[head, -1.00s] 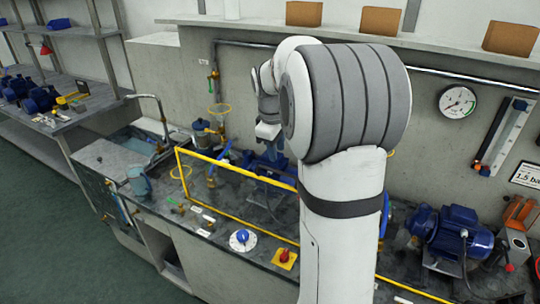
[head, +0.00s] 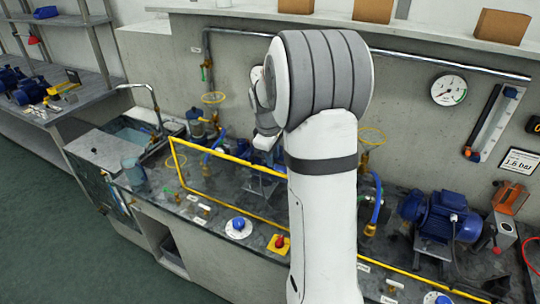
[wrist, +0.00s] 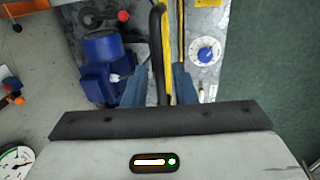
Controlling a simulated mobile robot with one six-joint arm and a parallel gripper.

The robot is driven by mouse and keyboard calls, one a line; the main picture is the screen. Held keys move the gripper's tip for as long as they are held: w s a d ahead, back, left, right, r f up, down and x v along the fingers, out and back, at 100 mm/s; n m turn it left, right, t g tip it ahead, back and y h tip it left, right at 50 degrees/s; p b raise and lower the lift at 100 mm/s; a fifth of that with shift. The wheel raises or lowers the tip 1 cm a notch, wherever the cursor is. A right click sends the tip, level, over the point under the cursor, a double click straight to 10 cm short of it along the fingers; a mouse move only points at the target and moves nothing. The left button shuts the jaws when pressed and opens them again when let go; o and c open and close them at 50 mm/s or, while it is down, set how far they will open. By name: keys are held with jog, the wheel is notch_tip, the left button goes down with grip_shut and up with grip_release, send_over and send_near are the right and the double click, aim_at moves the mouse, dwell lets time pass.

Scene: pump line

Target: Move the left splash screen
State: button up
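The left splash screen (head: 231,158) is a clear panel in a yellow frame, standing upright along the front of the bench's left part. Its right end is hidden behind my arm. My gripper (head: 266,141) is over the bench near the screen's top, partly hidden in the head view. In the wrist view my gripper (wrist: 160,82) has its two blue fingers apart, either side of a black bar-like handle (wrist: 158,45). A yellow frame edge (wrist: 180,40) runs beside the handle. I see no clear grip; whether the fingers touch the handle is hard to tell.
A blue pump (wrist: 103,62) is beside the fingers. A blue knob (head: 238,224) and a red-and-yellow switch (head: 279,243) sit in front of the screen. A sink (head: 125,136) is at the left, another blue motor (head: 440,215) at the right. Open floor (head: 60,225) lies front left.

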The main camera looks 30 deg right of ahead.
grip_shut()
